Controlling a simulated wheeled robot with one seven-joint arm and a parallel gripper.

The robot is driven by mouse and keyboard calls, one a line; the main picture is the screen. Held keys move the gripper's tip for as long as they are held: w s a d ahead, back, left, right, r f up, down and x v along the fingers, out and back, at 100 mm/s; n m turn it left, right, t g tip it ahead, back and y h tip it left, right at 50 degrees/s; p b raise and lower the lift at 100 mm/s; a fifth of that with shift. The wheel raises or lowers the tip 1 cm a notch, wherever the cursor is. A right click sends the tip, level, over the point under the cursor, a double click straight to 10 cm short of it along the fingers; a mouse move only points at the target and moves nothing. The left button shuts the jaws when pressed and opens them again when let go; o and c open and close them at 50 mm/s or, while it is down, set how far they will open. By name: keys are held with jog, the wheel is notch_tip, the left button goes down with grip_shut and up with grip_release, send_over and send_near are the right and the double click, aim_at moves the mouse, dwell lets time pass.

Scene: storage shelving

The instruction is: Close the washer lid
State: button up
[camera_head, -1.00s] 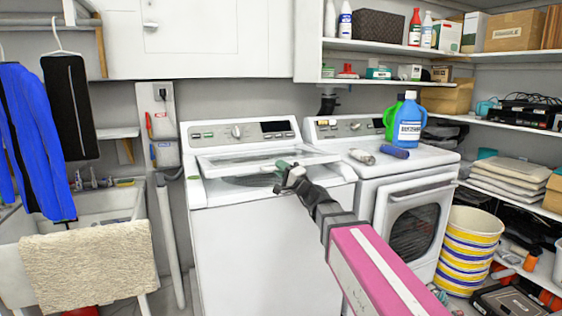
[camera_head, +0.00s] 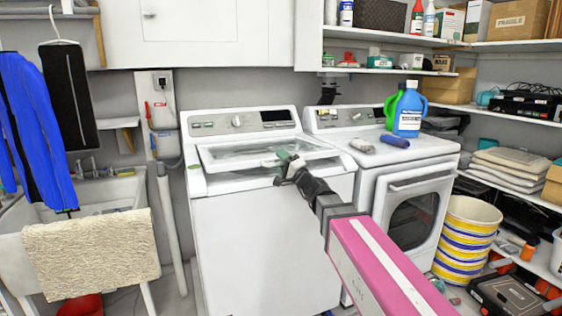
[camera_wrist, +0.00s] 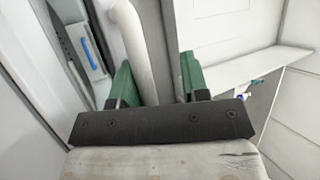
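The white washer (camera_head: 262,245) stands in the middle of the head view. Its lid (camera_head: 225,155), with a glassy panel, is tilted at a low angle above the top opening. A dark gap shows under its front edge. My gripper (camera_head: 285,162) is at the lid's front edge, right of its middle; I cannot tell whether it touches the lid. In the wrist view its two green fingers (camera_wrist: 158,82) stand apart with nothing clearly held between them. The lid cannot be clearly made out in the wrist view.
A dryer (camera_head: 420,165) stands right of the washer, with a blue bottle (camera_head: 409,112) and small rolls on top. A sink draped with a beige rug (camera_head: 92,248) is at the left. Striped buckets (camera_head: 467,240) stand right of the dryer. White cabinets (camera_head: 190,35) hang above.

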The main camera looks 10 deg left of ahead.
jog(key=v, duration=1)
jog(key=shift+s+d+f, duration=0.2)
jog(key=shift+d, duration=0.1)
